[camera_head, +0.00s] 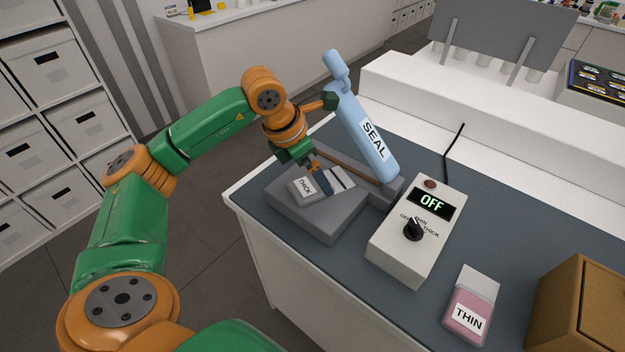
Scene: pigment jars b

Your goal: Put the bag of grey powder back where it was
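A small bag with grey contents and a THICK label (302,187) lies on the grey block (318,222) at the sealer's front left. Its pale top end (342,178) points toward the sealing bar. My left gripper (319,182) is at this bag, with a dark finger across it between label and top end. The far finger is hidden, so I cannot tell whether it grips. The blue SEAL lever (366,130) is raised at a slant. The control box (419,228) reads OFF. My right gripper is out of view.
A pink bag labelled THIN (470,306) lies on the dark counter top right of the control box. A brown wooden box (580,305) stands at the bottom right. A white ledge (440,105) runs behind. Shelves with storage boxes (42,130) stand at left.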

